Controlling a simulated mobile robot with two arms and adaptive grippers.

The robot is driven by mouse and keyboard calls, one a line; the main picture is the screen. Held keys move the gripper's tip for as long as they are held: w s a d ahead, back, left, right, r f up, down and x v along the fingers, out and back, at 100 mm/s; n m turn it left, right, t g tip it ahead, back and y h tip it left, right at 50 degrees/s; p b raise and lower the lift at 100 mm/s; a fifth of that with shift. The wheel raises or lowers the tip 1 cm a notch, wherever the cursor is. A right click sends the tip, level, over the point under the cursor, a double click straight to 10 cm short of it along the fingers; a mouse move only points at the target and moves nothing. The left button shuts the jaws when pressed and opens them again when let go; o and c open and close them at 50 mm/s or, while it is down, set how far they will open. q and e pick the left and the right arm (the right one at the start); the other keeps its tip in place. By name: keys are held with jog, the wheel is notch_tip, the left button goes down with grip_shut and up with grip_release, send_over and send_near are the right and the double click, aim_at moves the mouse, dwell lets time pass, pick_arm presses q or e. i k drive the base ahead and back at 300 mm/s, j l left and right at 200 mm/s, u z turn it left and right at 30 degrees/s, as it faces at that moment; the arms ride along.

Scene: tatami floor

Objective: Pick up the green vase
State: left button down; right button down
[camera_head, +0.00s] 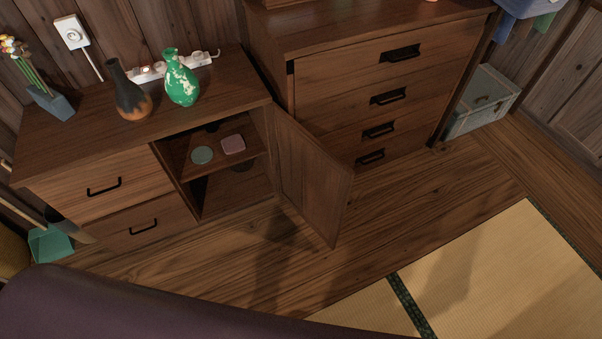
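The green vase (181,84) has pale patches and a narrow neck. It stands upright on top of the low wooden cabinet (225,88), toward its right part. A dark vase (131,94) with an orange-brown lower body stands just left of it. A white power strip (173,67) lies behind the green vase, which hides part of it. Neither of my grippers shows in the head view.
The cabinet's door (308,178) stands open into the room; a round green item (202,155) and a pinkish item (233,144) lie on its shelf. A blue-grey holder (52,104) stands at the cabinet top's left. A taller drawer chest (345,75) stands right. Floor in front is clear.

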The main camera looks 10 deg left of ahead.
aim_at(182, 85)
jog(key=i+l+u, duration=0.1)
jog(key=l+u, duration=0.15)
jog(key=u, duration=0.2)
jog(key=l+u, duration=0.25)
jog(key=u, duration=0.15)
jog(key=l+u, duration=0.25)
jog(key=u, duration=0.2)
jog(key=l+u, duration=0.4)
jog(key=k+l+u, duration=0.1)
jog(key=l, duration=0.3)
jog(key=k+l, duration=0.1)
jog(key=l, duration=0.3)
jog(key=k+l+u, duration=0.15)
jog(key=l, duration=0.25)
jog(key=k+l, duration=0.1)
jog(key=l, duration=0.3)
jog(key=k+l+u, duration=0.15)
jog(key=l, duration=0.25)
jog(key=k+l, duration=0.15)
jog(key=l, duration=0.2)
jog(key=i+j+u, duration=0.3)
jog(key=i+j, duration=0.2)
jog(key=j, duration=0.2)
jog(key=i+j+u, duration=0.3)
jog(key=i+j, duration=0.25)
jog(key=j, duration=0.1)
